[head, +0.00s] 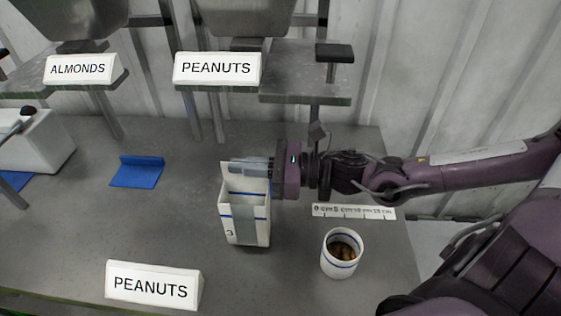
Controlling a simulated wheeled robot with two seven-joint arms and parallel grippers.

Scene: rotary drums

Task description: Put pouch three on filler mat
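Pouch three (245,223) is a white, upright, open-topped pouch with blue lines, a grey-green band and a "3" on its front. It is near the middle of the head view, and I cannot tell whether its base touches the table. My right gripper (250,167) comes in from the right, its fingers at the pouch's tall back flap; they look closed on it, the far finger hidden. A blue mat (137,174) with a raised back edge lies bare to the left. Another blue piece (14,181) shows at the left edge. My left gripper is not in view.
A white cup (341,254) of brown nuts stands right of the pouch, below a ruler-like strip (354,211). A PEANUTS sign (153,287) stands at the front. Hoppers on stands with ALMONDS (80,69) and PEANUTS (217,69) signs are behind. Table between pouch and mat is clear.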

